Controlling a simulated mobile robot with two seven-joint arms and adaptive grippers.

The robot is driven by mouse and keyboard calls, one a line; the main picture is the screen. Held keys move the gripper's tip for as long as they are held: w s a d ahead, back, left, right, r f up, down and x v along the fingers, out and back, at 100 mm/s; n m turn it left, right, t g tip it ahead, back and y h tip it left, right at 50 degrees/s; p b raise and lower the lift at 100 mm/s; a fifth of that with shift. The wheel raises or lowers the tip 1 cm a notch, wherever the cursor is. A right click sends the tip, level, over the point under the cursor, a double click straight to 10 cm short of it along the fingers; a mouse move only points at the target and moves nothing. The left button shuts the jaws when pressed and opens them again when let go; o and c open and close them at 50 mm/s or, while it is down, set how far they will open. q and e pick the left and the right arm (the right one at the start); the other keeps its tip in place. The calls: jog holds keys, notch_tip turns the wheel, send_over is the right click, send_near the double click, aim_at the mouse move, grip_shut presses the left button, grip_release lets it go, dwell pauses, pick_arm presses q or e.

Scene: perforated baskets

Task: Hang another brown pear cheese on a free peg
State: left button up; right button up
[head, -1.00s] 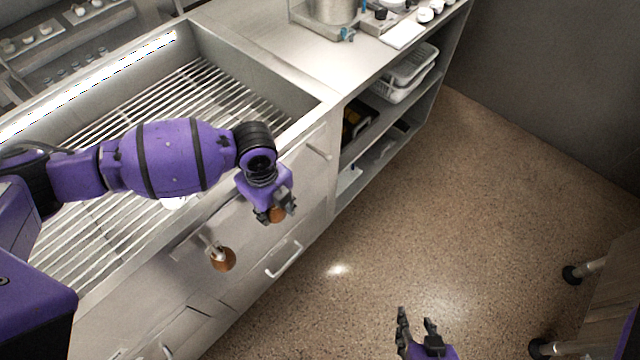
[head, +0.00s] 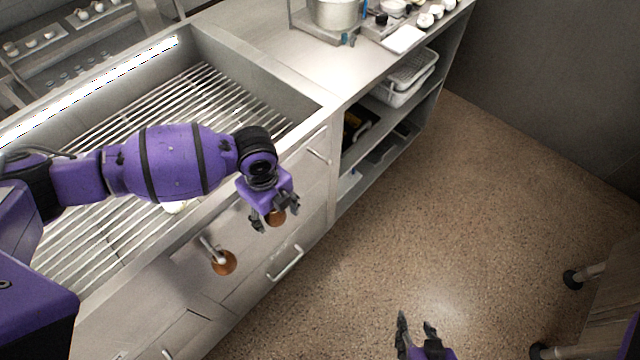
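A brown pear cheese (head: 223,263) hangs on a cord at a peg (head: 207,244) on the counter front. A second brown cheese (head: 278,218) shows between the fingers of my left gripper (head: 275,214), in front of the counter front. The fingers are spread with a gap around this cheese; its cord and any peg behind it are hidden by the gripper. A pale piece (head: 175,207) lies on the slatted rack (head: 110,230), partly hidden by my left arm. My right gripper (head: 417,328) is open and empty, low over the floor.
The rack sits in a steel basin with a raised rim (head: 255,60). A handle (head: 285,263) sticks out below the cheeses. Shelves with a white basket (head: 408,85) stand to the right. The brown floor (head: 470,200) is clear; a table with dark feet (head: 572,280) is at far right.

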pick_arm(q)
notch_tip(320, 180, up, 12)
dwell(0.6)
jog(key=shift+s+f, duration=0.1)
